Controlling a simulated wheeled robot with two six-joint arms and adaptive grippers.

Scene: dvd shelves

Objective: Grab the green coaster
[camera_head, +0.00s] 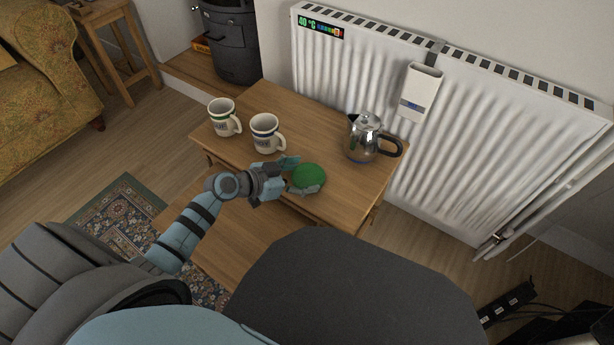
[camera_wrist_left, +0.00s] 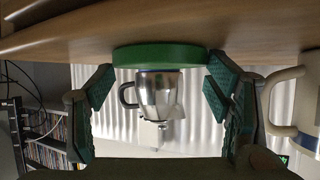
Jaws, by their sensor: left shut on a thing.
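The green coaster (camera_head: 309,177) is a flat round disc at the front edge of the small wooden table (camera_head: 240,103). My left gripper (camera_head: 299,175) reaches it from the left, one finger on its far side and one on its near side. In the left wrist view, which is upside down, the coaster (camera_wrist_left: 160,55) lies between the two green-padded fingers, with the tabletop right against it. The left gripper is shut on the coaster. I cannot tell whether the coaster is lifted off the wood. My right gripper is not in view.
A white radiator (camera_head: 450,130) lines the wall behind. A lower wooden surface (camera_head: 222,232) is in front.

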